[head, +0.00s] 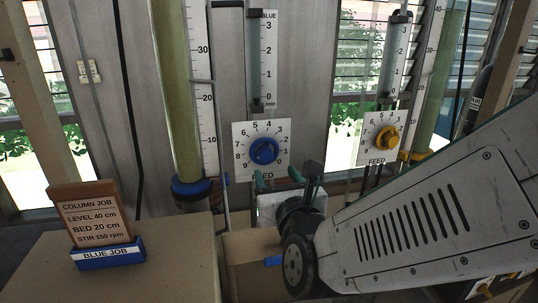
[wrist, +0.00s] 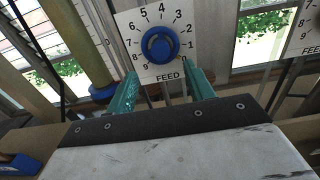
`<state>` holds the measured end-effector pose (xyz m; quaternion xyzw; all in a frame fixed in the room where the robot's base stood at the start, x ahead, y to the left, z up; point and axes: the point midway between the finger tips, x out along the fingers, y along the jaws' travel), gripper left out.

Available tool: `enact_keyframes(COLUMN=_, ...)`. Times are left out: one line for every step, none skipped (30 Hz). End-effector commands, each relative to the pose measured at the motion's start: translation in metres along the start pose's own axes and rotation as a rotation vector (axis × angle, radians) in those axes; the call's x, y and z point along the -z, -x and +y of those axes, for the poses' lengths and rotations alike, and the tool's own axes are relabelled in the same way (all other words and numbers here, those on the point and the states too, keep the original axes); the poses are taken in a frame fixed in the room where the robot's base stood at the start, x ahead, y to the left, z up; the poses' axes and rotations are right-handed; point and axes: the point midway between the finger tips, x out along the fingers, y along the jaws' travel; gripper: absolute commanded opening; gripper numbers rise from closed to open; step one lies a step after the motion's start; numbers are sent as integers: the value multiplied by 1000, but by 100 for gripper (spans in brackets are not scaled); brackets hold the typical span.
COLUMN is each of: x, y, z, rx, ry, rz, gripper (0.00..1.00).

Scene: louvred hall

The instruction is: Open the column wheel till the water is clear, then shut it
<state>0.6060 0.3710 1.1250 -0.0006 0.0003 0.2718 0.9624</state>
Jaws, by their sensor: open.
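A round blue knob (head: 263,151) sits on a white numbered dial plate marked FEED, whose label is partly hidden by my gripper in the head view. The knob also shows in the wrist view (wrist: 160,45). My gripper (head: 278,177) is open and empty, its two teal fingers below the dial. In the wrist view the fingers (wrist: 163,78) point at the plate, one on each side, with the knob beyond them. A tall column (head: 178,95) of cloudy yellow-green liquid with a blue base collar stands left of the dial. I cannot tell which wheel is the column wheel.
A yellow knob (head: 387,138) on another FEED plate and a second green column (head: 437,85) stand at right. A job card (head: 95,215) in a blue holder stands on a box at front left. A small blue part (head: 273,261) shows below my wrist.

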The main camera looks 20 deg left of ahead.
Motion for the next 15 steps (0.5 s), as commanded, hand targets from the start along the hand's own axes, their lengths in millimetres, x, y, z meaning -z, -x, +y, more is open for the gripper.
enact_keyframes(x=0, y=-3, z=0, rx=1, ry=-4, rz=-2, gripper=53)
enact_keyframes(x=0, y=-5, z=0, rx=2, ry=-4, rz=-2, gripper=53)
enact_keyframes(x=0, y=-9, z=0, rx=2, ry=-4, rz=-2, gripper=53)
enact_keyframes(x=0, y=-12, z=-1, rx=2, ry=-3, rz=-2, gripper=53)
enact_keyframes(x=0, y=-16, z=-1, rx=2, ry=-3, rz=-2, gripper=53)
enact_keyframes(x=0, y=-21, z=-1, rx=2, ry=-2, rz=-1, gripper=53)
enact_keyframes(x=0, y=-25, z=-1, rx=3, ry=-2, rz=-1, gripper=53)
enact_keyframes(x=0, y=-29, z=-1, rx=3, ry=-3, rz=-2, gripper=53)
enact_keyframes(x=0, y=-35, z=-1, rx=3, ry=-3, rz=-2, gripper=53)
enact_keyframes(x=0, y=-39, z=-1, rx=3, ry=-3, rz=-1, gripper=53)
enact_keyframes(x=0, y=-44, z=-1, rx=3, ry=-2, rz=-2, gripper=53)
enact_keyframes(x=0, y=-49, z=-1, rx=2, ry=-2, rz=-1, gripper=53)
enact_keyframes(x=0, y=-53, z=-1, rx=2, ry=-2, rz=-1, gripper=53)
enact_keyframes(x=0, y=-58, z=-1, rx=2, ry=-2, rz=-1, gripper=53)
enact_keyframes(x=0, y=-63, z=-1, rx=2, ry=-2, rz=0, gripper=53)
